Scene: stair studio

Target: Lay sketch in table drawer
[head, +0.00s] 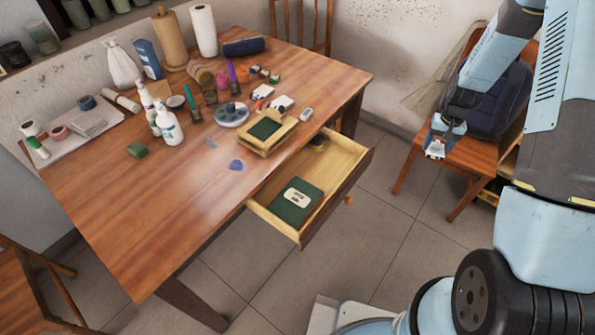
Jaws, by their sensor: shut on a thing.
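The wooden table's drawer (334,203) is pulled open at the table's right side. A green book (296,201) with a white label lies flat in its front part, and a small dark thing lies near its back. My gripper (435,152) is to the right of the drawer, apart from it, in front of a chair. It is shut on a small pale thing of which only a little shows at the fingertips. I cannot tell whether this is the sketch. No other sheet is clearly a sketch.
The table (110,215) carries bottles, paper rolls, a palette (232,115) and a wooden box with a green top (264,130) beside the drawer. A chair (470,163) with a dark blue bag (495,105) stands behind my gripper. The floor between chair and drawer is clear.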

